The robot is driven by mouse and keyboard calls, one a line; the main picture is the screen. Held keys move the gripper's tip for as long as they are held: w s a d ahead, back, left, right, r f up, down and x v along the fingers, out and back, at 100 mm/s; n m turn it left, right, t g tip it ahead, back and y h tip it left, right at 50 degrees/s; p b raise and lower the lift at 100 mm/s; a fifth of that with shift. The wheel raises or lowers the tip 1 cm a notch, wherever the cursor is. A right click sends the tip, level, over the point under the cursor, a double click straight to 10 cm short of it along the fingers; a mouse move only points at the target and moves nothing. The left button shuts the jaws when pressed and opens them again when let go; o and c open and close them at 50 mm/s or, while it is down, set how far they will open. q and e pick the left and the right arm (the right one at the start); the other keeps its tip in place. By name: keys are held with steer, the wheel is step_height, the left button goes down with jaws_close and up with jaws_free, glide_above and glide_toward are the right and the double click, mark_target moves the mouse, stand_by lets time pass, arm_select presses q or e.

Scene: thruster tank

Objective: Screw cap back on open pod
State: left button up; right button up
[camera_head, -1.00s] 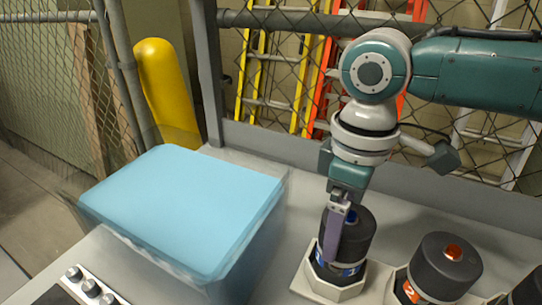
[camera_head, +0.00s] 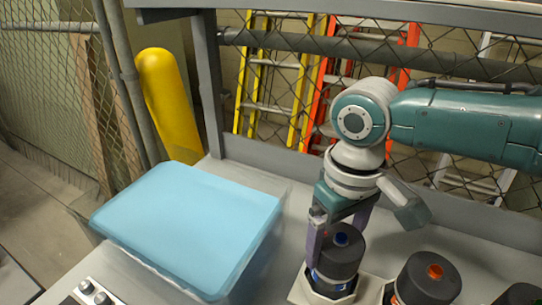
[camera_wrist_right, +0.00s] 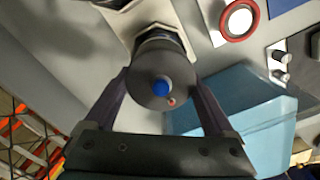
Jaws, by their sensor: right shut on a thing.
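A dark grey cap (camera_head: 338,258) with a blue centre sits on the blue-labelled pod (camera_head: 332,286), which stands upright in a white faceted holder (camera_head: 300,291). My right gripper (camera_head: 337,248) comes down from above with its fingers on opposite sides of this cap, shut on it. In the right wrist view the cap (camera_wrist_right: 168,93) lies between the two fingers, with a small reddish dot near its edge. Whether its thread is fully seated cannot be told. A second pod (camera_head: 428,280) with an orange centre has its dark cap on. My left gripper is not in view.
A blue-topped clear tank (camera_head: 190,225) stands left of the pods. Another dark cap (camera_head: 520,294) shows at the lower right edge. A panel with knobs (camera_head: 88,290) is at the lower left. A grey rail and mesh fence run behind.

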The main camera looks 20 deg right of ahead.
steer(key=m+p, duration=0.2)
steer(key=m, duration=0.1)
steer(key=m+p, duration=0.1)
steer(key=m, duration=0.1)
steer(key=shift+s+a+r, duration=0.1)
steer(key=shift+a, duration=0.2)
steer(key=m+p, duration=0.1)
steer(key=m, duration=0.1)
steer(key=shift+m, duration=0.8)
